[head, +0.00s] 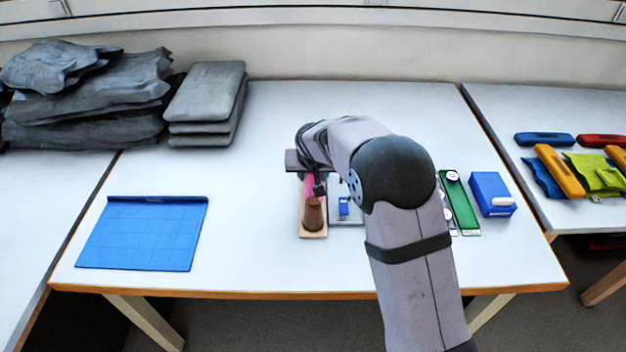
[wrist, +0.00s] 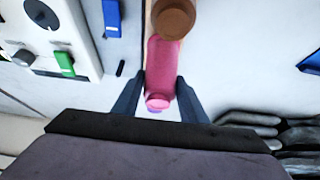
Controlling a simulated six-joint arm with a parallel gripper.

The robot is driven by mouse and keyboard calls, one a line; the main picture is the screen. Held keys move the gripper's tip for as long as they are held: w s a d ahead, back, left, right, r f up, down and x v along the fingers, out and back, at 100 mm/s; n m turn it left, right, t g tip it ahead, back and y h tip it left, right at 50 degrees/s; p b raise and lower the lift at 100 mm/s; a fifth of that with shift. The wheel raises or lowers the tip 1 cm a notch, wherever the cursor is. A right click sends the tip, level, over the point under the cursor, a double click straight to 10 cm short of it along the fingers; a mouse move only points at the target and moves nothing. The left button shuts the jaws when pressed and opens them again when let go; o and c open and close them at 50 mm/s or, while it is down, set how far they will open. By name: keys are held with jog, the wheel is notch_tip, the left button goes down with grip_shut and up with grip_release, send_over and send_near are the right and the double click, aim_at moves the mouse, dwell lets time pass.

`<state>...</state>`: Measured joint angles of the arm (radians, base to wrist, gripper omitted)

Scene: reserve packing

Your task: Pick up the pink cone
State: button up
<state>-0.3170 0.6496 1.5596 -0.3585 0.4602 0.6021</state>
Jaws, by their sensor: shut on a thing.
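The pink cone (wrist: 164,65) lies between the two fingers of my gripper (wrist: 161,85) in the wrist view, and the fingers are shut on it. In the head view only part of the pink cone (head: 308,184) shows below my gripper (head: 311,174), and the arm hides the rest. A brown cone (head: 313,214) stands on a narrow wooden board (head: 314,234), in front of the pink one. The brown cone (wrist: 174,18) also shows at the top of the wrist view. I cannot tell whether the pink cone touches the board.
A light panel with a blue switch (head: 344,205) is right of the board. A green strip (head: 461,205) and a blue box (head: 491,196) stand further right. A blue mat (head: 140,238) lies at left, with grey pads (head: 205,95) behind. The table between mat and board is clear.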

jog(key=d+r+p, duration=0.4)
jog(key=r+p, duration=0.1)
jog(key=r, duration=0.6)
jog(key=d+f+m+h+p, duration=0.1)
jog(key=d+f+m+p, duration=0.15)
jog(key=d+p, duration=0.55)
jog(key=w+a+n+y+p, duration=0.1)
jog(key=w+a+n+p, duration=0.1)
jog(key=w, duration=0.5)
jog(key=shift+a, duration=0.7)
jog(key=shift+f+n, duration=0.2)
jog(key=shift+n, duration=0.05)
jog(key=shift+f+b, duration=1.1)
jog(key=shift+f, duration=0.95)
